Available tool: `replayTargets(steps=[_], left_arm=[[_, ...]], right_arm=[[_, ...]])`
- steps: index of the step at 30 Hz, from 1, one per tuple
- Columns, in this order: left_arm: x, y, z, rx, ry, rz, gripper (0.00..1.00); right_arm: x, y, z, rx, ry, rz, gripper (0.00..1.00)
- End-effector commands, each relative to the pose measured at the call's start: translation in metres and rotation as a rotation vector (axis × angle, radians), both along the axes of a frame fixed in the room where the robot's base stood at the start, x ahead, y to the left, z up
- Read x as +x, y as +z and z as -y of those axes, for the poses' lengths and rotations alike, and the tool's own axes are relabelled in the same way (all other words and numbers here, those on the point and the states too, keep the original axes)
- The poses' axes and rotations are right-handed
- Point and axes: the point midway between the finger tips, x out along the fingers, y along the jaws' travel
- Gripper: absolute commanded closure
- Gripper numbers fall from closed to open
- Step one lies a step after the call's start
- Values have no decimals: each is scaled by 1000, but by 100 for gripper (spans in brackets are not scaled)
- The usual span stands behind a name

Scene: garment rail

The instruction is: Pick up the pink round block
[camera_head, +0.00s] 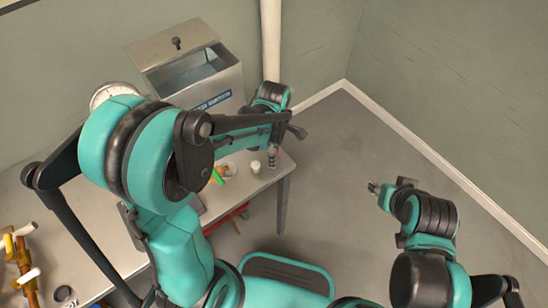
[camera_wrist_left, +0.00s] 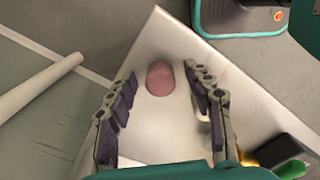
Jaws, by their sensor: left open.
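The pink round block (camera_wrist_left: 160,78) lies on the light table top (camera_wrist_left: 185,30) in the left wrist view, near a table corner. My left gripper (camera_wrist_left: 160,73) is open, with one finger on each side of the block in that picture. No finger visibly touches the block, and the gap in height is hard to judge. In the head view my left gripper (camera_head: 272,157) is small, over the table's right end; the block cannot be made out clearly there. My right gripper (camera_head: 375,187) is away from the table, over the floor, too small to read.
A small white cup (camera_head: 255,167) and a green object (camera_head: 218,175) stand on the table left of my left gripper. A metal box (camera_head: 205,85) with a raised lid is behind. A white pole (camera_head: 271,40) rises near the wall. The floor right of the table is clear.

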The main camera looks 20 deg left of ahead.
Motion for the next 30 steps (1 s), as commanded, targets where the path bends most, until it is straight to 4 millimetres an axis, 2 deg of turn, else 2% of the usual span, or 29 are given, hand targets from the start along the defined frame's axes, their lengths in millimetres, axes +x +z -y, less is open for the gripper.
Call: replayTargets(steps=[5,6,11,12,23,26,30], left_arm=[[0,0,0,0,-1,0,48],[0,0,0,0,-1,0,54],[0,0,0,0,-1,0,96],[0,0,0,0,-1,0,100],[0,4,0,0,-1,0,100],[0,12,0,0,-1,0,100],[0,33,0,0,-1,0,100]], right_arm=[[0,1,0,0,0,0,60],[0,1,0,0,0,0,60],[0,1,0,0,0,0,60],[0,1,0,0,0,0,60],[0,3,0,0,0,0,60],[0,7,0,0,0,0,60],[0,19,0,0,0,0,60]])
